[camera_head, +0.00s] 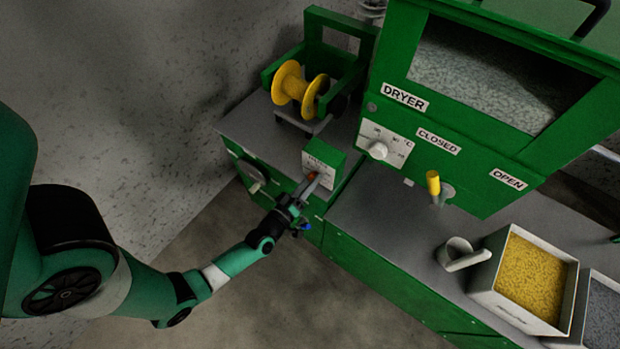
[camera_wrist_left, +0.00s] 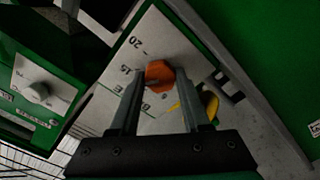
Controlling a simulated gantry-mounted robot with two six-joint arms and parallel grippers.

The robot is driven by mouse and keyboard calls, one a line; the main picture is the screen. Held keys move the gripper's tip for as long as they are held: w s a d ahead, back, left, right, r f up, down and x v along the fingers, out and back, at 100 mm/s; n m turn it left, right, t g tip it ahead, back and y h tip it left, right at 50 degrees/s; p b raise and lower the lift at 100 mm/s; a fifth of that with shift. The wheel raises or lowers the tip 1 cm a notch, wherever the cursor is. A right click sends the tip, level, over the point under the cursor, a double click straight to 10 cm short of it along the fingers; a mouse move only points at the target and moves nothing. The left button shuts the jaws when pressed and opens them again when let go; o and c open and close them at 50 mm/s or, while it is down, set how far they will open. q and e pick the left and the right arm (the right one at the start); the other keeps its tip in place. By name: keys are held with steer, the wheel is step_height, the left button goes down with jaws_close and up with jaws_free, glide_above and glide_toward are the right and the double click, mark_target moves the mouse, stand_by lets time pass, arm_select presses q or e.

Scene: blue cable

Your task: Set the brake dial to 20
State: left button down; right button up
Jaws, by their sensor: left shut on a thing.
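The brake dial is an orange knob (camera_head: 311,177) on the white scale plate of a small green box (camera_head: 325,158) at the front edge of the left bench. In the left wrist view the orange knob (camera_wrist_left: 159,74) sits on a white plate (camera_wrist_left: 158,42) marked 20 and 15, with lower marks partly hidden by my fingers. My left gripper (camera_head: 304,188) reaches in from the lower left. In the wrist view its two fingers (camera_wrist_left: 160,88) are shut on the knob, one on each side. I cannot clearly tell which mark the knob points to. My right gripper is not in view.
A yellow spool (camera_head: 298,88) stands in a green frame behind the box. The green dryer (camera_head: 470,150) with a white dial (camera_head: 378,150) and yellow-handled lever (camera_head: 433,183) stands to the right. A scoop (camera_head: 459,254) and a bin of yellow pellets (camera_head: 487,280) are farther right.

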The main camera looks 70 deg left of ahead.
arm_select(q)
steer(key=m+p, duration=0.3)
steer(key=m, duration=1)
steer(key=shift+d+p, duration=0.1)
steer(key=shift+p, duration=0.3)
steer(key=shift+m, duration=0.3)
steer(key=shift+c, duration=1.8)
jaws_free()
